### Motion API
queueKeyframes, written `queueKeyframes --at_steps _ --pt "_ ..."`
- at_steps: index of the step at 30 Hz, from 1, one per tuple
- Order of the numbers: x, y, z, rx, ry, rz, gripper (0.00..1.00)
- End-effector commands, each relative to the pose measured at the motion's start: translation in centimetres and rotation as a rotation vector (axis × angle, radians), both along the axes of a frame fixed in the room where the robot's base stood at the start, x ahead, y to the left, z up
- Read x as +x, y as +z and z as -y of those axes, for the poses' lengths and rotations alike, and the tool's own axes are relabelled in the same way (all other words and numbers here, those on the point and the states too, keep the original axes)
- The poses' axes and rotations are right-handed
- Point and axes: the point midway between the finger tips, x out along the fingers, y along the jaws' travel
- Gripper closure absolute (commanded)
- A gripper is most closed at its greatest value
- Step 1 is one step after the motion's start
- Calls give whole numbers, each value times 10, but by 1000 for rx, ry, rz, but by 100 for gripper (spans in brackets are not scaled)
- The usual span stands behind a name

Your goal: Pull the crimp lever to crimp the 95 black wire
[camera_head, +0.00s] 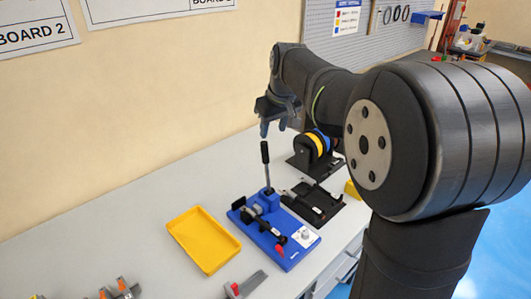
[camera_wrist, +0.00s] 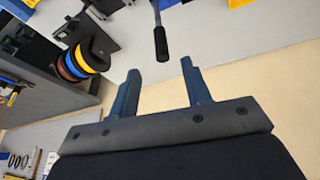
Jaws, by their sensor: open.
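The crimp lever (camera_head: 265,153) has a black grip on a thin metal rod. It stands up from the blue crimping tool (camera_head: 301,237) on the bench. My gripper (camera_head: 274,131) is open and empty, just above the lever's top in the head view. In the wrist view, the lever's black grip (camera_wrist: 160,43) shows between and just beyond the two fingertips of my gripper (camera_wrist: 160,68), apart from both. A dark part lies across the blue tool. I cannot tell whether it is the 95 black wire.
A yellow tray (camera_head: 204,240) lies left of the tool. A black stand with wire spools (camera_head: 316,143) is behind it, also seen in the wrist view (camera_wrist: 82,60). A dark plate (camera_head: 319,207) with small parts lies right of the tool. The bench behind the yellow tray is clear.

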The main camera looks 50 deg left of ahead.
Motion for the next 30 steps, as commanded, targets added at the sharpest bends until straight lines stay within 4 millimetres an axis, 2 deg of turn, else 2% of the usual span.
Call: queueKeyframes --at_steps 1,3,5,8,24,30 --pt "4 15 0 26 3 -8 56" --pt "6 25 -1 43 9 -17 56" --pt "6 25 -2 49 13 -21 56" --pt "7 15 -6 48 14 -23 56" --pt "18 -91 -48 44 13 -22 56" --pt "21 -120 -60 46 12 -21 56"
